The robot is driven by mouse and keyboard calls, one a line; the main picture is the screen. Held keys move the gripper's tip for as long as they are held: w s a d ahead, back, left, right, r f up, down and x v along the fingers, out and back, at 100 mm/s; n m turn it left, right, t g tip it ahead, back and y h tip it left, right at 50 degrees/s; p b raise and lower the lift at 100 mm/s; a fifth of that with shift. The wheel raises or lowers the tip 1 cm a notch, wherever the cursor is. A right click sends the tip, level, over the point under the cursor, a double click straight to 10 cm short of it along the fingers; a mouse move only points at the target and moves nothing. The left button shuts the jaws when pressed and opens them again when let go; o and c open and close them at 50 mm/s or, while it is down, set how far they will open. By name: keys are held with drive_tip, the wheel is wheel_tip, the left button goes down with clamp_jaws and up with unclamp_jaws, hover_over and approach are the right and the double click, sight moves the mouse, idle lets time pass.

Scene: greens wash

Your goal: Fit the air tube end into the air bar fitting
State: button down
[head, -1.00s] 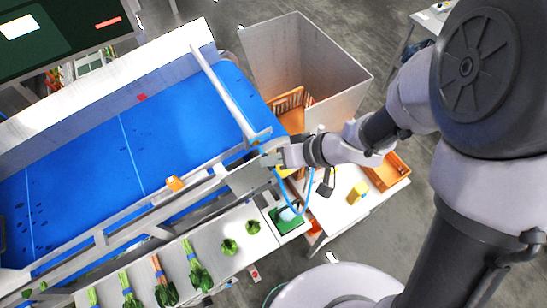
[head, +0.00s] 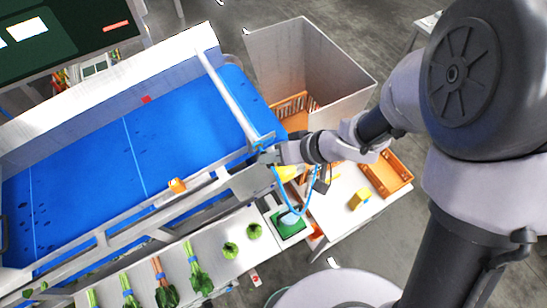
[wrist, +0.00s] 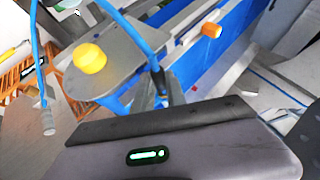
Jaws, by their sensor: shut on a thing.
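The air bar (head: 228,92) is a pale bar lying across the blue belt. Its near end (head: 261,139) is at the belt's edge; the fitting there is too small to make out. My gripper (head: 267,157) is just below this end, and I cannot tell whether they touch. In the wrist view, my gripper (wrist: 161,95) is shut on the blue air tube (wrist: 147,50), which runs down between the fingertips. The gripped tube end is mostly hidden. In the head view, the tube (head: 279,199) hangs in a loop below my gripper. Another blue tube stretch (wrist: 38,60) has a grey connector (wrist: 47,122).
A yellow knob (wrist: 90,57) sits on a grey plate beside the tube. An orange block (head: 177,185) is on the conveyor's near rail. A large grey bin (head: 345,95) stands behind my arm. A white table (head: 335,215) holds an orange crate (head: 388,175) and a yellow block (head: 359,200).

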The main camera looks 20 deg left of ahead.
drive_tip(key=shift+w+a, duration=0.2)
drive_tip(key=c, duration=1.6)
unclamp_jaws()
drive_tip(key=o, duration=0.3)
drive_tip(key=shift+a, duration=0.1)
drive_tip(key=shift+w+a, duration=0.1)
drive_tip(key=shift+a, duration=0.05)
